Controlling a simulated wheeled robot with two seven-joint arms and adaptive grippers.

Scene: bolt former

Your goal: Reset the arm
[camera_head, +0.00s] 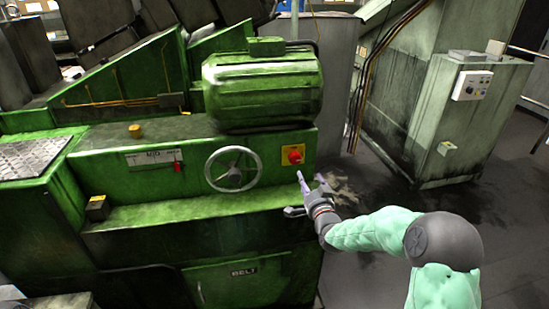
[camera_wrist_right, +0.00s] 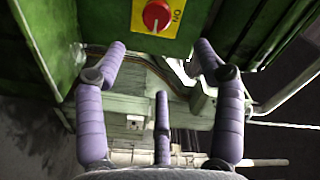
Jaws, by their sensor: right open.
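My right gripper (camera_head: 310,183) is in front of the green bolt former (camera_head: 220,215), just below and beside the red knob on its yellow plate (camera_head: 293,155). My right arm (camera_head: 385,232) reaches in from the lower right. My left gripper shows in neither view.
A handwheel (camera_head: 233,169) and a large motor (camera_head: 262,86) are on the machine left of the gripper. A grey-green cabinet (camera_head: 448,115) with a control box (camera_head: 472,86) stands at the right. Dark floor (camera_head: 508,195) lies open at the right.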

